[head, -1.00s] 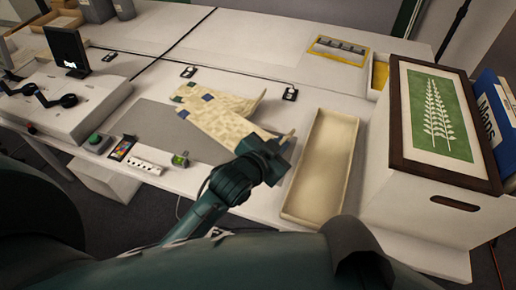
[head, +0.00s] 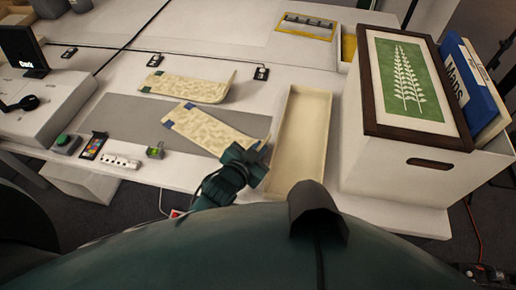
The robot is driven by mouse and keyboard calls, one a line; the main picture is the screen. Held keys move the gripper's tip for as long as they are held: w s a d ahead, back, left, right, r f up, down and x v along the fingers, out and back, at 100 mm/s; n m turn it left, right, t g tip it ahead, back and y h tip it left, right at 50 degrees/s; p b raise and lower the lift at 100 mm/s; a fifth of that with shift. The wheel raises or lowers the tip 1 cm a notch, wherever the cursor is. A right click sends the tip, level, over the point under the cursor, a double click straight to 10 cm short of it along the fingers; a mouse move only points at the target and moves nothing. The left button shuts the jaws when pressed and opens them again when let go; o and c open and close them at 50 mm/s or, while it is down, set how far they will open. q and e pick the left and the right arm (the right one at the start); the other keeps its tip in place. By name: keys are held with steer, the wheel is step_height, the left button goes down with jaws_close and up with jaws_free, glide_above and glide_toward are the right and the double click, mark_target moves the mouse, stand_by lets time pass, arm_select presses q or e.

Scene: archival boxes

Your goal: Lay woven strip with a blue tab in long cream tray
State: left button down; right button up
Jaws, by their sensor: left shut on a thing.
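A cream woven strip with blue tabs at its far left end (head: 205,125) extends over the grey mat, its near end at my left gripper (head: 256,158). The gripper is shut on that near end. Whether the far end touches the mat is unclear. A second patterned strip with dark tabs (head: 190,87) lies behind it, its right end curled up. The long cream tray (head: 301,140) is empty, just right of my left gripper. My right gripper is not in view.
A white box (head: 400,168) with a framed leaf print (head: 408,80) on top stands right of the tray. A power strip (head: 122,161), a small green level (head: 155,151) and a colour card (head: 93,146) lie at the front left. The grey mat (head: 125,117) is partly bare.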

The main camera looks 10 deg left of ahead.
arm_select(q)
steer(key=shift+f, duration=0.2)
steer(key=c, duration=1.5)
jaws_free()
steer(key=shift+c, duration=0.2)
steer(key=shift+r, duration=0.1)
